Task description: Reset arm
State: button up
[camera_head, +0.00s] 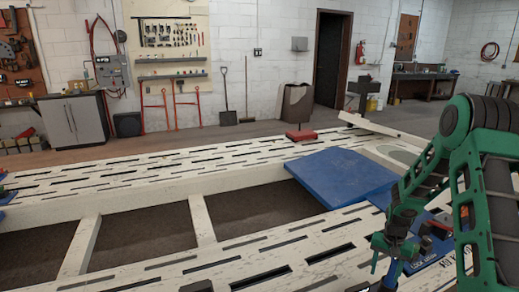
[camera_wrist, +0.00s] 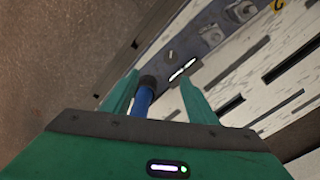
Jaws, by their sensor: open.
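My green arm reaches in from the right side of the head view, bent at its elbow. My gripper (camera_head: 388,258) points down over the near right part of the slotted white frame bench (camera_head: 300,262). In the wrist view my gripper (camera_wrist: 160,78) has its two green fingers spread apart. A blue cylindrical thing with a dark end (camera_wrist: 144,97) shows between the fingers, nearer the left one. It also shows below my gripper in the head view (camera_head: 392,272). I cannot tell whether a finger touches it.
A blue panel (camera_head: 342,176) lies across the bench's opening, left of my arm. A red block (camera_head: 301,135) sits on the far beam. A grey cabinet (camera_head: 74,121) and a tool board (camera_head: 172,45) stand at the back wall. The floor beyond the bench is largely clear.

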jog(key=s+r, duration=0.7)
jog(key=r, duration=0.4)
jog(key=s+r, duration=0.7)
jog(key=r, duration=0.4)
jog(key=s+a+r, duration=0.3)
jog(key=s+r, duration=0.1)
jog(key=s, duration=0.6)
jog(key=s+a+r, duration=0.3)
jog(key=s+r, duration=0.1)
jog(key=s, duration=0.7)
jog(key=shift+r+n+y, duration=0.2)
jog(key=shift+n+y, duration=0.2)
jog(key=shift+w+f, duration=0.25)
jog(key=shift+w, duration=0.35)
